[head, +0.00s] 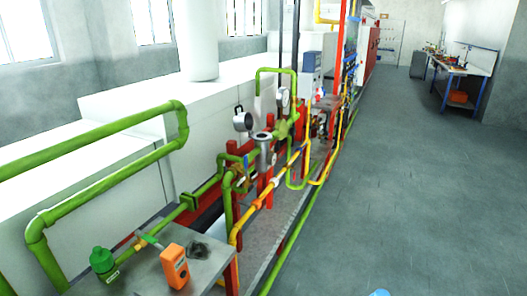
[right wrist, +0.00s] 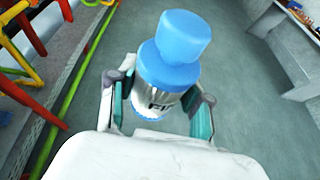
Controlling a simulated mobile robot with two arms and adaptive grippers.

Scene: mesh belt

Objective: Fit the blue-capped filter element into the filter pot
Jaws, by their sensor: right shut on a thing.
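The blue-capped filter element (right wrist: 160,92) is a metal cylinder with a stepped blue cap and a blue base. My right gripper (right wrist: 158,112) is shut around its silver body, with one finger on each side, above the floor. In the head view only a bit of blue (head: 379,293) shows at the bottom edge, apparently its cap. A grey metal cylinder with a round top (head: 264,146), apparently the filter pot, stands among the green pipes near the picture's middle. Its inside cannot be made out. My left gripper is not in view.
Green pipes (head: 110,128) with gauges (head: 242,121) and yellow pipes (head: 268,188) run along the left. A steel table (head: 205,262) at front left holds an orange device (head: 174,266) and a green fitting (head: 103,262). The grey floor (head: 400,190) on the right is clear.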

